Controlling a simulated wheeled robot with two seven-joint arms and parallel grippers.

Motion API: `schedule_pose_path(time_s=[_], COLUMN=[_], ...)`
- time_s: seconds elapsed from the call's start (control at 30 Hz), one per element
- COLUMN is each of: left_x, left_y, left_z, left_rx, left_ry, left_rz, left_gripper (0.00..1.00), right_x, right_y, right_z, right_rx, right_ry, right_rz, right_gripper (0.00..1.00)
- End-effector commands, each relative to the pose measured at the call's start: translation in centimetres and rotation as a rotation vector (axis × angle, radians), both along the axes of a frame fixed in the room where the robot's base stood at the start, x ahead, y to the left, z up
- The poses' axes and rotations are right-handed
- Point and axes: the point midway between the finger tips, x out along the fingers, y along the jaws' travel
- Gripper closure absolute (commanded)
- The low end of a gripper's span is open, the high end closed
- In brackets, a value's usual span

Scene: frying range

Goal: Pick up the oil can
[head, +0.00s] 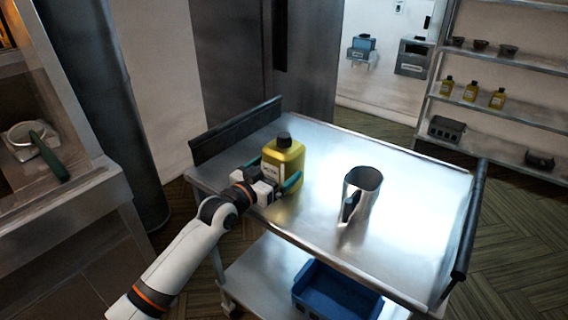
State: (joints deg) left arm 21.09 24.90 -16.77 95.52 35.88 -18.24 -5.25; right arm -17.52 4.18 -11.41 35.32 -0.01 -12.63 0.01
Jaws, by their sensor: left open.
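The oil can (285,158) is yellow with a black cap and a pale label. It stands upright on the metal cart top (325,225), near the cart's left end. My left gripper (275,180) is open at the can's near side, with its fingers on either side of the can's lower part. I cannot tell whether the fingers touch it. The gripper hides part of the can's lower front. My right gripper is not in view.
A metal pitcher (362,190) stands on the cart to the right of the can. A blue bin (335,292) is on the lower shelf. Black handles (236,130) edge the cart. The cart's right half is clear. Shelves (500,118) with several yellow bottles stand far right.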

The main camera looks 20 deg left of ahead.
Motion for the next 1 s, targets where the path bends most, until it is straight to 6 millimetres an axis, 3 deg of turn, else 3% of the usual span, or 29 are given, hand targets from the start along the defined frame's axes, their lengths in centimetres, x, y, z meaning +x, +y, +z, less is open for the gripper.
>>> schedule_pose_path(time_s=[0.27,0.57,0.87,1.0], left_x=[3.5,3.9,3.9,3.9], left_y=[-1.1,-1.2,-1.2,-1.2], left_z=[-0.1,-0.2,-0.1,0.0], left_rx=[-0.001,0.0,0.0,-0.001], left_ry=[-0.001,0.0,0.0,-0.004], left_rz=[0.0,0.0,0.0,0.0], left_gripper=[0.0,0.0,0.47,0.48], right_x=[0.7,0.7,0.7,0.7], right_y=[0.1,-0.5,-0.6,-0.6], right_z=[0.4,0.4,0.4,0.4], right_rx=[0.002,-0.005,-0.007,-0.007], right_ry=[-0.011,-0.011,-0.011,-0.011], right_rz=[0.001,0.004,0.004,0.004], right_gripper=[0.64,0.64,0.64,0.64])
